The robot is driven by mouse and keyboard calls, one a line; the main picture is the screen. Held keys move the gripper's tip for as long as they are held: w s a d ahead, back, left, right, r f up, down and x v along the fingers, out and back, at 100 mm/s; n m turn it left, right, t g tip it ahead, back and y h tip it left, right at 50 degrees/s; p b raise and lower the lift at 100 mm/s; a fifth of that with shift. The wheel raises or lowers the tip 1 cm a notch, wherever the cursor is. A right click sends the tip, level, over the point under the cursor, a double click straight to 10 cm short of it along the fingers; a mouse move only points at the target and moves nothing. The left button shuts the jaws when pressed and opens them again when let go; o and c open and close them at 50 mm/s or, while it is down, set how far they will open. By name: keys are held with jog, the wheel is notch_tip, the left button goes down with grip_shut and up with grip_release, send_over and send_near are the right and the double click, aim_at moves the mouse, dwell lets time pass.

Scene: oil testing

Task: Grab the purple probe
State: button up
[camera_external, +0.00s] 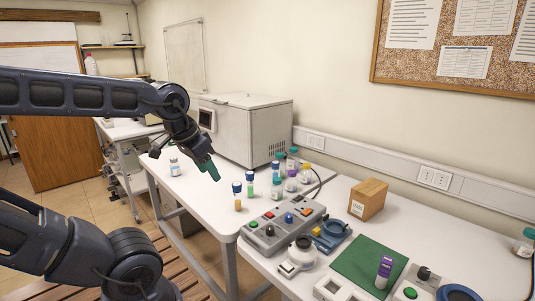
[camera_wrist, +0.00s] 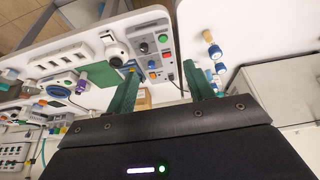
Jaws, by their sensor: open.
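A purple-topped upright cylinder, which looks like the purple probe (camera_external: 384,270), stands on the right edge of the green mat (camera_external: 352,262) on the front table. In the wrist view a small purple thing (camera_wrist: 81,86) shows beside the green mat (camera_wrist: 101,73). My gripper (camera_external: 213,174) has green fingers and hangs above the rear white table, well to the left of and behind the purple cylinder. In the wrist view my gripper (camera_wrist: 160,68) has its fingers apart with nothing held between them.
A grey control box (camera_external: 284,228) with coloured knobs and a cardboard box (camera_external: 368,199) stand near the mat. Several capped vials (camera_external: 250,184) stand below and right of my gripper. A white lab machine (camera_external: 246,128) stands behind it. A camera-like device (camera_external: 300,255) is left of the mat.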

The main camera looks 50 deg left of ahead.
jog(key=w+d+m, duration=0.4)
jog(key=w+d, duration=0.2)
jog(key=w, duration=0.3)
jog(key=m+g+h, duration=0.4)
jog(key=m, duration=0.7)
send_near(387, 272)
jog(key=w+a, duration=0.1)
jog(key=a, duration=0.1)
jog(key=shift+w+d+f+m, duration=0.15)
jog(key=shift+d+f+m, duration=0.15)
jog(key=shift+d+f, duration=0.4)
jog(key=shift+f, duration=0.05)
jog(key=x, duration=1)
jog(key=shift+w+d+r, duration=0.1)
jog(key=shift+d, duration=0.05)
jog(key=c, duration=1.1)
